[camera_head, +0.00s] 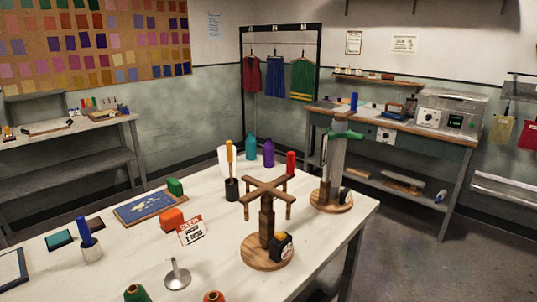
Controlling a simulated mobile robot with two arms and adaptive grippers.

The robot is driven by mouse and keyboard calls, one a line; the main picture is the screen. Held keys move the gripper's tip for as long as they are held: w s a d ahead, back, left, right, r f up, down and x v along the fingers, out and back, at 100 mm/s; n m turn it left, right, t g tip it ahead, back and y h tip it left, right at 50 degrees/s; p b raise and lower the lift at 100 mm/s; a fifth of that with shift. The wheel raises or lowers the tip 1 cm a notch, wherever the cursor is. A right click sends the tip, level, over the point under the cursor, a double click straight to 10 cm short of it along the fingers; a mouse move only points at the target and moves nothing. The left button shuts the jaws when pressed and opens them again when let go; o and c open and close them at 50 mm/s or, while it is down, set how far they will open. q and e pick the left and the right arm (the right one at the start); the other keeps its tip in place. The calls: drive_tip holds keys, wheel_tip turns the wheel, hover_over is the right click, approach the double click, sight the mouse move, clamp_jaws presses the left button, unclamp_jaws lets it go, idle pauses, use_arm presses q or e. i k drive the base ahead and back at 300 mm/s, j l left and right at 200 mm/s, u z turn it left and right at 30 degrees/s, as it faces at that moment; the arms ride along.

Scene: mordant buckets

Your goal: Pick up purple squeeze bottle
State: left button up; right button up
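The purple squeeze bottle (269,154) stands upright near the back edge of the white table, just right of a teal bottle (251,149). A red cylindrical thing (291,162) stands to its right. The wooden cross-armed stand (267,222) is in front of it. No gripper or arm of mine shows in the view.
The white table (215,265) also bears a black cup with a yellow-handled tool (231,180), an orange block (172,219), a small sign (191,231) and a metal funnel (178,274). A second wooden stand (332,180) is at the right. A workbench (400,125) stands behind.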

sight(270, 149)
drive_tip(key=i+l, duration=0.35)
drive_tip(key=l, duration=0.15)
drive_tip(key=i+l, duration=0.3)
drive_tip(key=l, duration=0.15)
